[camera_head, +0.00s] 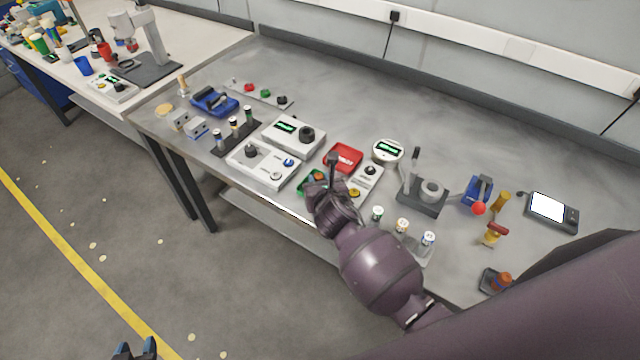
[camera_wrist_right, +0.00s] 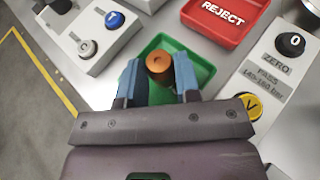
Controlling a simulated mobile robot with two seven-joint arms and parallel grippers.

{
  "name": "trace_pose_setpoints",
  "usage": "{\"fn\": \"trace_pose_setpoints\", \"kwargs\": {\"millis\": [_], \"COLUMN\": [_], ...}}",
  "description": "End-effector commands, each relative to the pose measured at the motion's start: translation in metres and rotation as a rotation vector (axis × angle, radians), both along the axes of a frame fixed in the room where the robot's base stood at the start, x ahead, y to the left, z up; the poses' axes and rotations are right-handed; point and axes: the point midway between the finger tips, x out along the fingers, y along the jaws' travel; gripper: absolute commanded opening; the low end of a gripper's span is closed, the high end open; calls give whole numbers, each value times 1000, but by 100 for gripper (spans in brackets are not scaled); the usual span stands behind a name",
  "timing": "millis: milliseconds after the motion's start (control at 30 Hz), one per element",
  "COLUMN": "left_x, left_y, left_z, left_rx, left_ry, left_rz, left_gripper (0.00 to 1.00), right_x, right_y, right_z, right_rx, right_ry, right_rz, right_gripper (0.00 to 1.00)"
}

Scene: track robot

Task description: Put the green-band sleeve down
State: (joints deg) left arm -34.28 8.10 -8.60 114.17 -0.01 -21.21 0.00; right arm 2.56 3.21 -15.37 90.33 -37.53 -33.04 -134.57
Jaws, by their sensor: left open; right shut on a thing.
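My right gripper (camera_wrist_right: 158,80) is shut on an orange-brown sleeve (camera_wrist_right: 158,63) in the right wrist view. Its blue fingers are on either side of the sleeve; I see mostly its round top, and no green band shows. The sleeve is over the green tray (camera_wrist_right: 203,76); I cannot tell whether it touches the tray floor. In the head view my right gripper (camera_head: 319,184) is at the green tray (camera_head: 304,186), which it partly hides. My left gripper (camera_head: 135,350) is open and empty at the bottom edge, over the floor.
The red REJECT tray (camera_head: 345,157) lies behind the green tray. A white box with knobs (camera_head: 264,165) is to the left, a grey panel with buttons (camera_head: 367,181) to the right. Several small cylinders stand on a dark rack (camera_head: 240,140) and a pale rack (camera_head: 425,252).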

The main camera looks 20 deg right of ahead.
Motion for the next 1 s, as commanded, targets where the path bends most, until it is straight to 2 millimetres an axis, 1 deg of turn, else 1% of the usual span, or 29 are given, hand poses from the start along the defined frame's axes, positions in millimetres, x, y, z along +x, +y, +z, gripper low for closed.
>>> {"fn": "trace_pose_setpoints", "kwargs": {"millis": [33,300,467,500,633,867,1000], "left_x": [0,0,0,-1,-2,-4,-4], "left_y": [0,0,0,1,1,1,1], "left_z": [-1,-1,-3,-3,-4,-5,-3], "left_rx": [0,1,1,1,1,2,1], "left_ry": [0,0,0,1,4,9,9], "left_rz": [0,-1,-1,0,0,1,2], "left_gripper": [43,43,43,43,43,43,43], "right_x": [0,0,0,0,0,0,-1], "right_y": [0,0,0,0,0,0,0], "right_z": [-3,-3,-7,-6,-6,-6,-2], "right_rx": [1,0,-1,0,0,0,2], "right_ry": [0,-1,-1,-1,-1,-1,-1], "right_rz": [0,0,1,0,0,0,-1], "right_gripper": [0,0,0,36,56,56,56]}}
